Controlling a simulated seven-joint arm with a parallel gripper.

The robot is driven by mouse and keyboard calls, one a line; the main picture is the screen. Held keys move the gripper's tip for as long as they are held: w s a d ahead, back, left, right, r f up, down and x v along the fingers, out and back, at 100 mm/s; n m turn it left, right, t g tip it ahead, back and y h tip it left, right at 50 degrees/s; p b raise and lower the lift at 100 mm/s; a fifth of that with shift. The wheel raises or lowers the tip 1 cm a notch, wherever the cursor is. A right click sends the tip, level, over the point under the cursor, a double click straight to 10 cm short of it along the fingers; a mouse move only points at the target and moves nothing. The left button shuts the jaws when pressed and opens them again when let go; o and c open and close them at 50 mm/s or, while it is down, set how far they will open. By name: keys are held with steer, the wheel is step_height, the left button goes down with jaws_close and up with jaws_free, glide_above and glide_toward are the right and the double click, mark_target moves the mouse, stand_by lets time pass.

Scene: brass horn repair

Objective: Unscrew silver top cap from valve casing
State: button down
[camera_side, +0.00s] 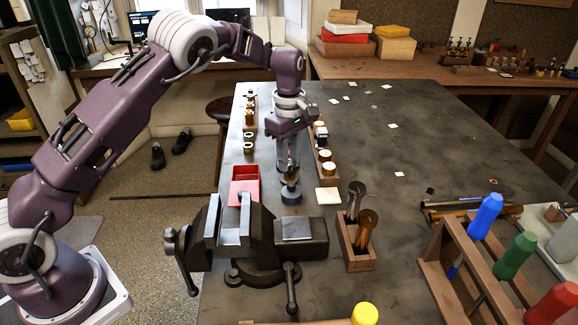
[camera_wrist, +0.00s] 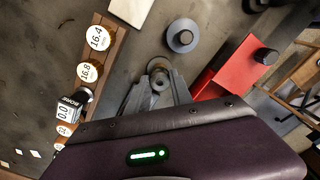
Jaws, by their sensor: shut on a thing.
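My gripper (camera_wrist: 158,88) points down over the dark bench, and its fingers are closed around a small round metallic piece (camera_wrist: 158,70) with a darker centre in the wrist view. This may be the silver top cap; I cannot make out a thread or whether a valve casing is under it. In the side view my gripper (camera_side: 289,168) is behind the vise, and the held piece is small and unclear. A blue-grey disc (camera_side: 291,195) stands on the bench just in front of it.
A red tray (camera_side: 245,178) lies left of my gripper, and the vise (camera_side: 250,235) stands in front. A wooden strip with round gauges (camera_side: 328,168) is on the right, with a cream square (camera_side: 328,196) nearby. A wooden tool holder (camera_side: 357,250) stands front right. The bench's right middle is mostly clear.

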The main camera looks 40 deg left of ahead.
steer(key=n, duration=0.7)
steer(key=c, duration=0.9)
jaws_free()
steer(key=m, duration=0.3)
steer(key=shift+m, duration=0.4)
steer(key=m, duration=0.7)
steer(key=shift+m, duration=0.4)
steer(key=m, duration=0.4)
